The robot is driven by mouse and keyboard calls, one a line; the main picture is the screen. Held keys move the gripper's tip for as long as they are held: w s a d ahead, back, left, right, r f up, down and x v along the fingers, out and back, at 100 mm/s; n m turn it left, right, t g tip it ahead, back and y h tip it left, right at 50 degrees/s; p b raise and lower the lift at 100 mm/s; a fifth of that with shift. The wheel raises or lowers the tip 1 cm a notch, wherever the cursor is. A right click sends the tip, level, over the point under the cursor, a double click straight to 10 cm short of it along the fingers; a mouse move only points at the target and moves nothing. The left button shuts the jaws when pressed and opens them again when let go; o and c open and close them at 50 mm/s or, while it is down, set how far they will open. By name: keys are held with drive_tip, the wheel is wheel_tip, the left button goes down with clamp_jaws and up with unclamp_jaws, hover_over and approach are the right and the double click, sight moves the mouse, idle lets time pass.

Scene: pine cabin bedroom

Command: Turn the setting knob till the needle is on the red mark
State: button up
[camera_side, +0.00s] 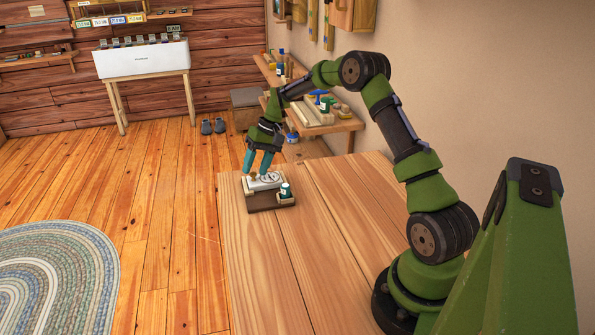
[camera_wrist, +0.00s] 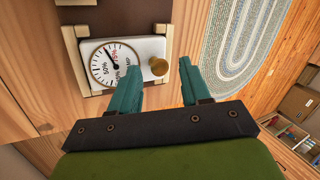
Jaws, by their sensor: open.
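The setting device is a white plate with a round dial (camera_wrist: 108,64) and a brass knob (camera_wrist: 159,67), in a wooden frame on a dark base (camera_side: 268,201). The dial has black figures and a red figure near its upper right. Its thin dark needle points up and left in the wrist view; its exact distance from the red mark is too small to tell. My gripper (camera_wrist: 157,65) is open, with its teal fingers on either side of the knob and visible gaps. In the side view my gripper (camera_side: 258,163) reaches down over the device's left part.
The device stands near the far left end of the wooden table (camera_side: 320,235). A small green jar (camera_side: 285,191) with a pale top is at its right front corner. A shelf with tools and bottles (camera_side: 320,115) lies behind. The table's near part is clear.

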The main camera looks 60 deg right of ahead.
drive_tip(key=v, duration=1.6)
drive_tip(key=shift+r, duration=0.2)
drive_tip(key=s+a+r+n+t+h, duration=0.1)
drive_tip(key=s+a+r+t, duration=0.1)
drive_tip(key=s+a, duration=0.9)
drive_tip(key=s+a+r+n+t+h, duration=0.1)
drive_tip(key=s+a+r+t, duration=0.1)
drive_tip(key=s+a, duration=1)
drive_tip(key=a, duration=0.4)
drive_tip(key=shift+s+t, duration=0.25)
drive_tip(key=shift+t, duration=0.15)
